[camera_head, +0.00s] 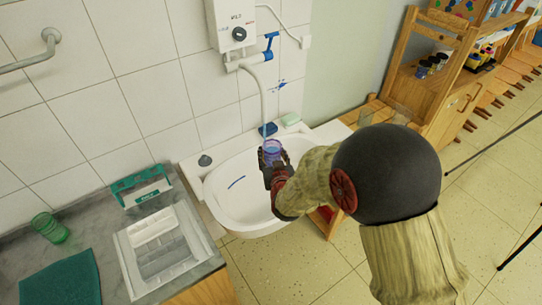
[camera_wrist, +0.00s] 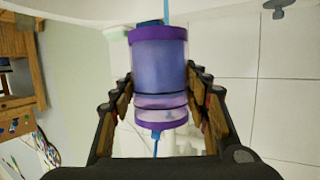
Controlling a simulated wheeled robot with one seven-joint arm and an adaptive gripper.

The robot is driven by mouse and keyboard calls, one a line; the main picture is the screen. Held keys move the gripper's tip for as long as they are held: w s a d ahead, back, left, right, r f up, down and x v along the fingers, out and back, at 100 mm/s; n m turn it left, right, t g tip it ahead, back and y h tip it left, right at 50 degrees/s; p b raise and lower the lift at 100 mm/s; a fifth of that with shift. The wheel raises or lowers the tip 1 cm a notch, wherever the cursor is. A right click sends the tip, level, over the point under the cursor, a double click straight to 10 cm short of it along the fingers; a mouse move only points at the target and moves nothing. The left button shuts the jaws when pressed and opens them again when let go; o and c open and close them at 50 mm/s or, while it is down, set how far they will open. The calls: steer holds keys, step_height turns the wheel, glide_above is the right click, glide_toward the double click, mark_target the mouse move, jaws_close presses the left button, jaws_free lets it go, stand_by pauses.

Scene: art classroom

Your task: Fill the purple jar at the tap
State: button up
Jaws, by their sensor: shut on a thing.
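The purple jar (camera_head: 271,150) is translucent with purple rims. My gripper (camera_head: 279,172) is shut around its sides and holds it over the white sink (camera_head: 233,200). In the wrist view the jar (camera_wrist: 158,62) sits between both fingers (camera_wrist: 163,108). Its body looks bluish purple; I cannot tell whether that is water or tint. The tap is a white wall unit (camera_head: 236,22) with a blue lever (camera_head: 271,45) and a pale hose (camera_head: 262,92). The hose's blue end (camera_head: 268,129) is just above or behind the jar. Thin blue pieces show beyond both jar ends in the wrist view.
A green soap bar (camera_head: 290,119) and a dark blue item lie on the sink's back rim. At left, the counter holds a white tray (camera_head: 160,245), a green glass (camera_head: 50,228) and a teal cloth (camera_head: 62,282). Wooden shelves (camera_head: 440,75) stand at right.

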steer(key=s, duration=0.1)
steer(key=s+d, duration=0.1)
steer(key=s, duration=0.3)
steer(key=shift+s+d, duration=0.25)
steer(key=shift+d, duration=0.15)
stand_by(0.5)
